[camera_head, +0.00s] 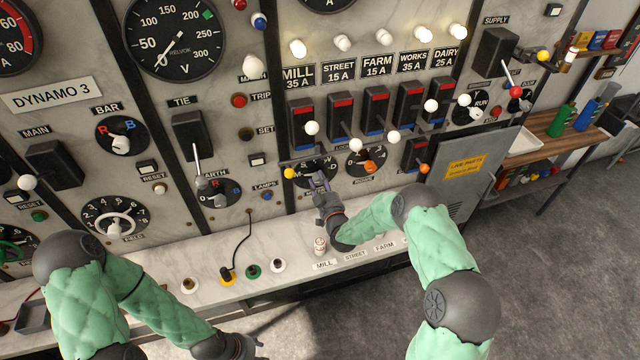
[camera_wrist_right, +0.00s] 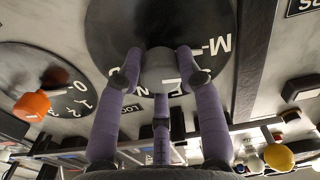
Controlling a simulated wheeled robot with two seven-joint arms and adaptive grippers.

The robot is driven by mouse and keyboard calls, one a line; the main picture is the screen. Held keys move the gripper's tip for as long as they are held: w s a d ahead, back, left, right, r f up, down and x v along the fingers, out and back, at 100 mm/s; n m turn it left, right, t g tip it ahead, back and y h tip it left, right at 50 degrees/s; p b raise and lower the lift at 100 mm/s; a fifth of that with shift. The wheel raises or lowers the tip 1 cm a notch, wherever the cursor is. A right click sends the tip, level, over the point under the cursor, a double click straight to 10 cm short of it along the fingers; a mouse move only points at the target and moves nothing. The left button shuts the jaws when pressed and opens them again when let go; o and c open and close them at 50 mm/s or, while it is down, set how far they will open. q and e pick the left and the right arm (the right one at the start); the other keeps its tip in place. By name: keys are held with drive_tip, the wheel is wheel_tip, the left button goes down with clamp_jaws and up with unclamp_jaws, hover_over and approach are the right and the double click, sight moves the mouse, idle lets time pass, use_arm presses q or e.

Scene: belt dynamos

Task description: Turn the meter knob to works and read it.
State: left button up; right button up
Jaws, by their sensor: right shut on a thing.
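The meter knob (camera_wrist_right: 167,72) is a grey knob on a round black dial (camera_wrist_right: 110,25) in the right wrist view. White letters show at the dial's rim, an M among them, but most are hidden or cut off. In the head view the dial (camera_head: 308,167) is partly behind my gripper. Where the knob points cannot be told. The large round volt meter (camera_head: 178,25) has its needle at the low end. My left gripper (camera_head: 243,346) is low in front of the bench, its jaws unclear.
An orange knob (camera_head: 369,166) on a smaller dial is close beside the meter dial. Switch levers with white balls (camera_head: 312,128) stick out above. A yellow ball (camera_head: 289,173) is just left of the gripper. A small cylinder (camera_head: 320,246) stands on the marble ledge below.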

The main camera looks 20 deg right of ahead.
drive_tip(key=shift+s+f, duration=0.15)
drive_tip(key=shift+f, duration=0.2)
